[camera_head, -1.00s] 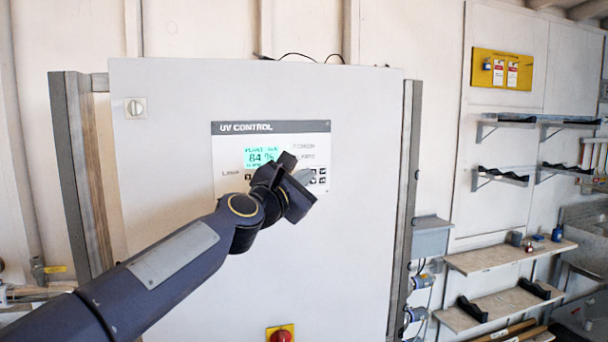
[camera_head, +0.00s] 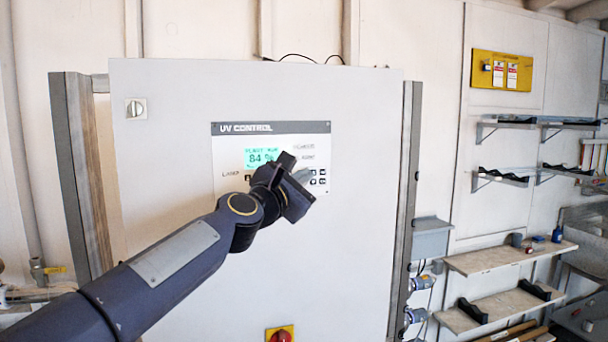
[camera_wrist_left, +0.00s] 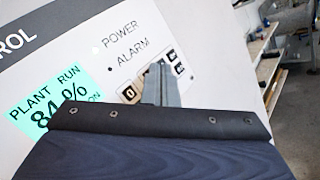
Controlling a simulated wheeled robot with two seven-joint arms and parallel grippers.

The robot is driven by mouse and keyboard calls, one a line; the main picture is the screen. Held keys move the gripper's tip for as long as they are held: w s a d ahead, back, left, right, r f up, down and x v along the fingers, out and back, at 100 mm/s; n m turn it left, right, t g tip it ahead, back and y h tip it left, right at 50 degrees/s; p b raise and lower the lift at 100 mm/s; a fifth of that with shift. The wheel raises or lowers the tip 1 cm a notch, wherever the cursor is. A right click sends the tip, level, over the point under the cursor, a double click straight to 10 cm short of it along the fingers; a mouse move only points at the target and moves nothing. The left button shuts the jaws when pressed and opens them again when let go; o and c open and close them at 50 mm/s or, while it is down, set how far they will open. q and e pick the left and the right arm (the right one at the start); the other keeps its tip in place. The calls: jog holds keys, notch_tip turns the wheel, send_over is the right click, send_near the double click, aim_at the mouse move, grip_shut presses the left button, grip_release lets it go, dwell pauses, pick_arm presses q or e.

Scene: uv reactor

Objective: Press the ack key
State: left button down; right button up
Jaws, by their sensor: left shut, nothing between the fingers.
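The UV control panel (camera_head: 230,129) is on the front of a large pale cabinet, with a green display (camera_head: 259,157) reading PLANT RUN and 84 %. A small keypad (camera_head: 318,181) with dark keys is at the panel's lower right; it also shows in the left wrist view (camera_wrist_left: 129,93). My left gripper (camera_head: 305,177) is shut and empty, in front of the keypad. In the left wrist view its fingers (camera_wrist_left: 160,80) cover part of the keys. Whether the tips touch a key, and which key is ack, I cannot tell. My right gripper is not in view.
A red knob on a yellow plate (camera_head: 280,334) is low on the cabinet (camera_head: 350,230). A rotary switch (camera_head: 136,108) is at its upper left. Grey posts flank the cabinet. Shelves (camera_head: 510,257) and a yellow sign board (camera_head: 502,70) are on the right.

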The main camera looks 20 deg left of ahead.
pick_arm(q)
jog(key=shift+s, duration=0.1)
jog(key=shift+s+d, duration=0.35)
jog(key=shift+s, duration=0.1)
jog(key=shift+p, duration=0.35)
jog(key=s+d, duration=0.1)
jog(key=s+d+p, duration=0.1)
jog(key=s+p, duration=0.1)
jog(key=s, duration=0.1)
jog(key=shift+s+d, duration=0.1)
jog(key=shift+d, duration=0.3)
